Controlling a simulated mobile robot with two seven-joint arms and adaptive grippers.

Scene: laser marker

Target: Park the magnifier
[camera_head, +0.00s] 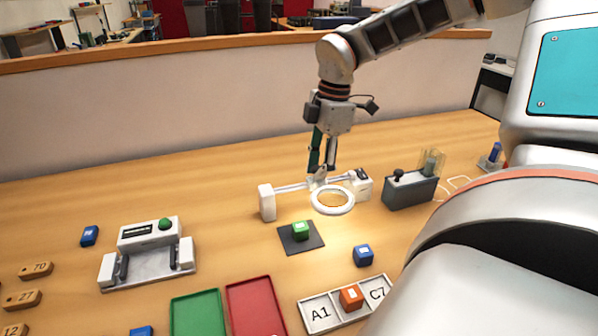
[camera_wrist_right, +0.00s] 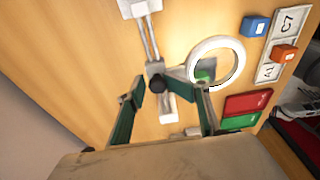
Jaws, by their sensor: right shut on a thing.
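The magnifier (camera_head: 332,212) is a white ring joined to a carriage on a pale rail (camera_head: 290,187) between two white end posts. The ring is nearer the right post. In the right wrist view the magnifier ring (camera_wrist_right: 238,52) shows partly over the dark pad. My right gripper (camera_head: 322,172) is down at the carriage behind the ring, shut on the magnifier's handle. In the wrist view the fingers of my right gripper (camera_wrist_right: 163,90) stand on either side of the dark knob. My left gripper is not in view.
A green block (camera_head: 300,230) sits on a dark pad (camera_head: 287,246) in front of the rail. A blue block (camera_head: 363,255) lies to its right. A grey lever box (camera_head: 411,190) stands right of the rail. Red (camera_head: 233,293) and green (camera_head: 178,310) trays lie in front.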

